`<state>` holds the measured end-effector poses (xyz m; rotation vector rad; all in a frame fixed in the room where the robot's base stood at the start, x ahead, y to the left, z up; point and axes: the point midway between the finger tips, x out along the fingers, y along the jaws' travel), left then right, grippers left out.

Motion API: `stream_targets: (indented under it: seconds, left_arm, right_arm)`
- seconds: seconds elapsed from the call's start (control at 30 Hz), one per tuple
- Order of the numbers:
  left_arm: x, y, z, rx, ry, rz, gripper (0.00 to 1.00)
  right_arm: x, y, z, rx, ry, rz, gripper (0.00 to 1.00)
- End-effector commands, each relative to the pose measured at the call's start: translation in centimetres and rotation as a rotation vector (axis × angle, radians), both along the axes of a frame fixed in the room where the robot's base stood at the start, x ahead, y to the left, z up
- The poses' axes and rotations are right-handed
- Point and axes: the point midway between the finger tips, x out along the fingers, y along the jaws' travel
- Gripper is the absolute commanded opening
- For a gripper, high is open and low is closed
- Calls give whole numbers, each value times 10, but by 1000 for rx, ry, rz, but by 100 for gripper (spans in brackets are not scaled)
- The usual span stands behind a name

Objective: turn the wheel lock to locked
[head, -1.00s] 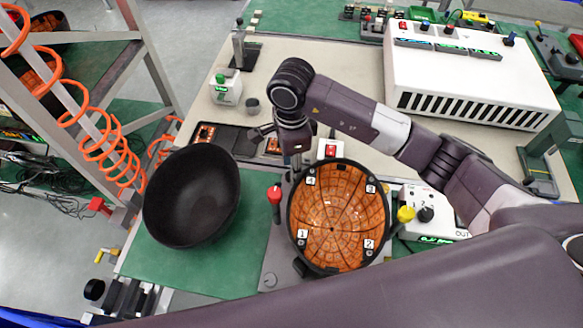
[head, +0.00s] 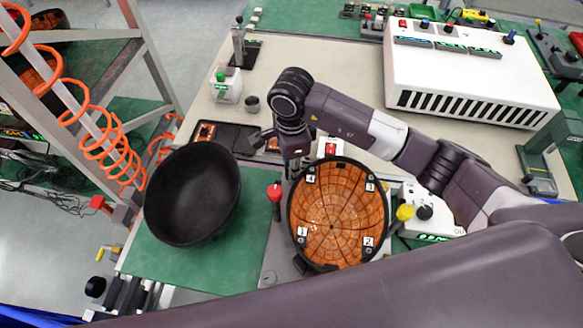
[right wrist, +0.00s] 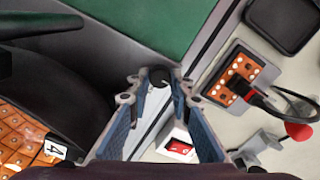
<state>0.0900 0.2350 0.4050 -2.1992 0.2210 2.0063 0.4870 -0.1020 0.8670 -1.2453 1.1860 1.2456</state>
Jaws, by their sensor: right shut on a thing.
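The wheel (head: 338,222) is an orange-tiled round bowl with a black rim and numbered labels, in the middle of the head view. Part of it shows at the lower left of the right wrist view (right wrist: 25,145). My right gripper (right wrist: 160,78) reaches down beside the wheel's upper left rim. Its fingertips are closed around a small dark round knob (right wrist: 160,76), probably the wheel lock; the fingers hide most of it, and its setting cannot be read. In the head view, my own wrist hides the fingertips. My left gripper is not in view.
A red-knobbed lever (head: 275,194) stands left of the wheel and a yellow knob (head: 405,212) stands right. A large black bowl (head: 192,195) sits on the green mat at left. A red rocker switch (head: 330,149) is close behind the wheel. A white vented box (head: 470,75) stands behind.

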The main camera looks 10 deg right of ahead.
Motion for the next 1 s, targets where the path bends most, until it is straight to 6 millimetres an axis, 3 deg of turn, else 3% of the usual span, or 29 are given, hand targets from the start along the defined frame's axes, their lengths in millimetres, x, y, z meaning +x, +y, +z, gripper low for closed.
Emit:
stream_targets:
  seconds: [0.37, 1.0]
  left_arm:
    - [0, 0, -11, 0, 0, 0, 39]
    - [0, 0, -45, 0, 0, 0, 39]
  right_arm:
    - [1, 0, -1, 0, -2, -143, 0]
    - [-1, 0, -1, 1, -2, -731, 0]
